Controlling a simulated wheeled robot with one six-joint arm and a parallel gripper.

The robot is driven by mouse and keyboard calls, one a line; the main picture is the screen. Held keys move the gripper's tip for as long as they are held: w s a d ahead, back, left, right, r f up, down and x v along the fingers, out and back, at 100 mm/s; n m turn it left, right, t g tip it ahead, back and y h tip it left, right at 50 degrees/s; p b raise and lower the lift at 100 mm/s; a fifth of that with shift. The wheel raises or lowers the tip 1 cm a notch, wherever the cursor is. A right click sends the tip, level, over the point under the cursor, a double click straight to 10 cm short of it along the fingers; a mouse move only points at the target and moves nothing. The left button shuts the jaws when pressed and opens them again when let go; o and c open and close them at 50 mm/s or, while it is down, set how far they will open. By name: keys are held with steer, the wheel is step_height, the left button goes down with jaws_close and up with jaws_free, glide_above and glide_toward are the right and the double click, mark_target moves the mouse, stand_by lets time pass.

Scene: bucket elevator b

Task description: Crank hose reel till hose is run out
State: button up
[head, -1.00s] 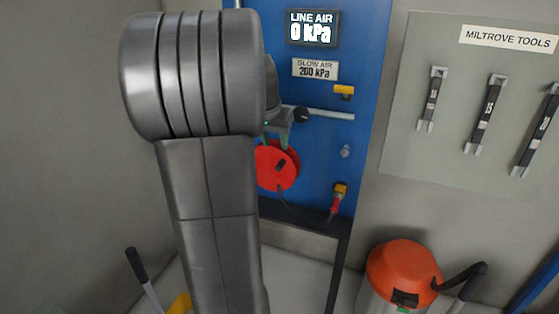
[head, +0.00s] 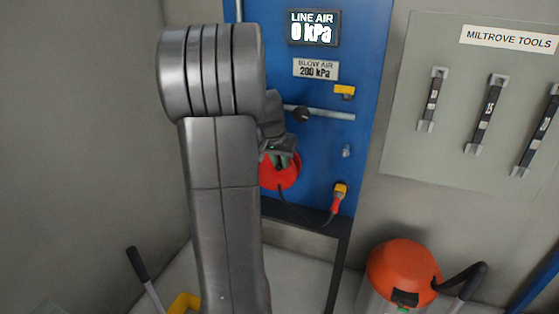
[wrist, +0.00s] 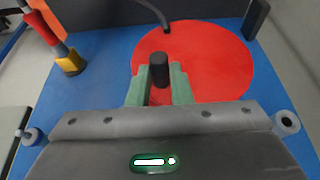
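The red hose reel (head: 290,178) is on the blue panel, partly hidden behind my gripper in the head view. In the wrist view its red disc (wrist: 215,55) fills the upper middle, with a black crank knob (wrist: 160,66) standing on it. My gripper (wrist: 162,82) has its green fingers apart, one on each side of the knob; contact is not clear. It also shows in the head view (head: 283,160), over the reel. A dark hose (head: 300,215) runs from the reel to a red and yellow fitting (head: 338,198) at lower right.
On the blue panel (head: 360,60), the line air display (head: 313,27) reads 0 kPa. An orange-topped canister (head: 403,270) stands at lower right.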

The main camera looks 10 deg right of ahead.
jaws_close()
steer(key=shift+a, duration=0.1)
steer(key=w+a+r+n+g+h, duration=0.1)
steer(key=w+a+n+g+h, duration=0.1)
steer(key=h, duration=0.5)
steer(key=shift+w+a+g, duration=0.7)
steer(key=shift+a+g, duration=0.5)
steer(key=shift+a, duration=0.25)
steer(key=o, duration=0.6)
jaws_free()
